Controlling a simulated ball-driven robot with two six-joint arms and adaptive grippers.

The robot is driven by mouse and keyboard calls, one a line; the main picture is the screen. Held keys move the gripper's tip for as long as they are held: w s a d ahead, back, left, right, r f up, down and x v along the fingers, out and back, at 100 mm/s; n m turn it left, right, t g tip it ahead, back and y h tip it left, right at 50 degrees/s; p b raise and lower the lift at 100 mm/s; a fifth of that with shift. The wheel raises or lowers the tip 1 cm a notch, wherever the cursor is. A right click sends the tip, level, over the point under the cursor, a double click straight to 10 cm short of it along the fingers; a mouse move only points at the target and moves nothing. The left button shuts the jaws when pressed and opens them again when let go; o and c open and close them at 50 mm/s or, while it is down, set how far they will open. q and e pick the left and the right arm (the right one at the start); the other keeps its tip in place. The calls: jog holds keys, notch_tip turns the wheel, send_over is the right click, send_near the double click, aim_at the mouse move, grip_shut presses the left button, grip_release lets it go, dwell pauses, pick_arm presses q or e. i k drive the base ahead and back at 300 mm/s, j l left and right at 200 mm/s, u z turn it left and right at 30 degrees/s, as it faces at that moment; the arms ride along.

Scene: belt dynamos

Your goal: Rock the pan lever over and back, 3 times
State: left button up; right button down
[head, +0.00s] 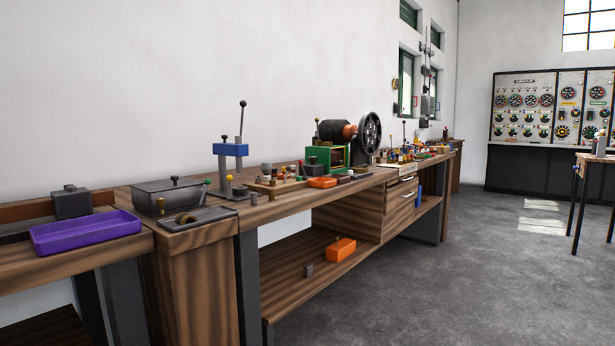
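A thin upright lever (242,120) with a dark round knob rises from a small stand on the long workbench, left of centre in the head view. A blue block (230,149) sits across the stand's grey posts. A second thin dark lever (404,131) stands farther along the bench. A dark grey lidded pan-like box (165,197) with a knob on its lid is at the bench's near end. I cannot tell which of the levers is the pan lever. Neither of my grippers is in view.
A purple tray (85,234) lies on the lower bench at left. A dynamo with a black wheel (368,135) and many small parts crowd the wooden bench (275,215). An orange box (339,250) is on its shelf.

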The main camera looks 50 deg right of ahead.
aim_at(208, 182)
jog(key=l+z, duration=0.15)
jog(key=z, duration=0.9)
jog(key=u, duration=0.6)
jog(key=i+l+u, duration=0.15)
jog(key=l+u, duration=0.2)
jog(key=i+l+u, duration=0.1)
jog(key=l+u, duration=0.65)
jog(key=i+l, duration=0.05)
jog(key=l, duration=0.05)
